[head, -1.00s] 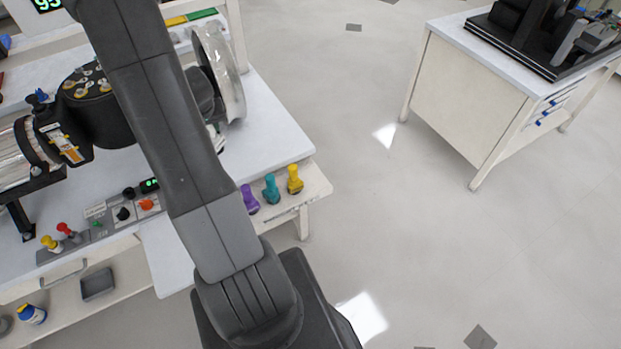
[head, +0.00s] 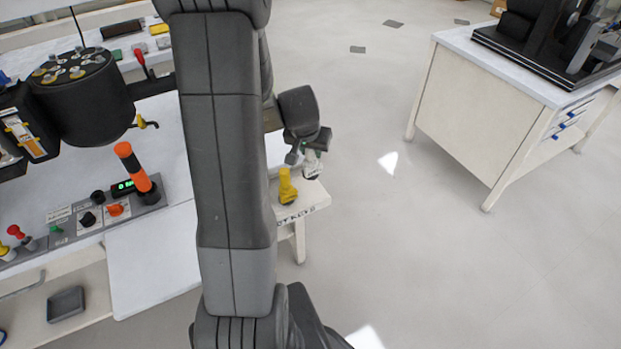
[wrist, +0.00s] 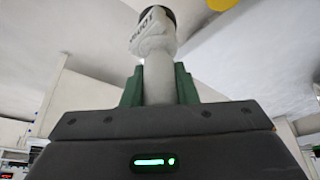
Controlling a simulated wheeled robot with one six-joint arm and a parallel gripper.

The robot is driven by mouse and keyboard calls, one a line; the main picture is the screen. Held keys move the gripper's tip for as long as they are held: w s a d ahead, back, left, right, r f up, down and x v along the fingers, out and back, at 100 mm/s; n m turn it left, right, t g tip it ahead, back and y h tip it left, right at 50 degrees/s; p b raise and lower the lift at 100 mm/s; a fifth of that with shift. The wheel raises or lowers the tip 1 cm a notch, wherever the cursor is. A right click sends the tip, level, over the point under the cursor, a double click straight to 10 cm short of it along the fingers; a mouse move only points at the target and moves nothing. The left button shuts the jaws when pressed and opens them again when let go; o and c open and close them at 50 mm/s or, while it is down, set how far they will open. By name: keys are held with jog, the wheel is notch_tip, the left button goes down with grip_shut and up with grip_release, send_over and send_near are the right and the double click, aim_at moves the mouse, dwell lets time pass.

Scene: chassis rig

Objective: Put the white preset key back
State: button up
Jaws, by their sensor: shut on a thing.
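My gripper (head: 306,152) is shut on the white preset key (head: 312,166), beside the right end of the key shelf (head: 312,198). In the wrist view the white key (wrist: 157,75) stands between two green finger pads, its block and dark round end pointing away from the gripper. In the head view the key hangs below the gripper, close over or on the shelf's far right corner; I cannot tell whether it touches. A yellow key (head: 287,188) stands upright on the shelf, just left of the white one. My arm hides the shelf further left.
The workbench (head: 150,250) on the left carries an orange and black post (head: 136,172) and a control panel with knobs. A black round turret (head: 80,98) stands behind it. Open floor lies right of the shelf, up to a white cabinet (head: 490,110).

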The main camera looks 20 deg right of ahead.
aim_at(311, 167)
jog(key=shift+f+b, duration=1.15)
jog(key=shift+f, duration=2.05)
jog(key=shift+f, duration=0.1)
jog(key=shift+f, duration=0.1)
jog(key=o, duration=0.9)
jog(key=p+v, duration=0.2)
jog(key=v, duration=1)
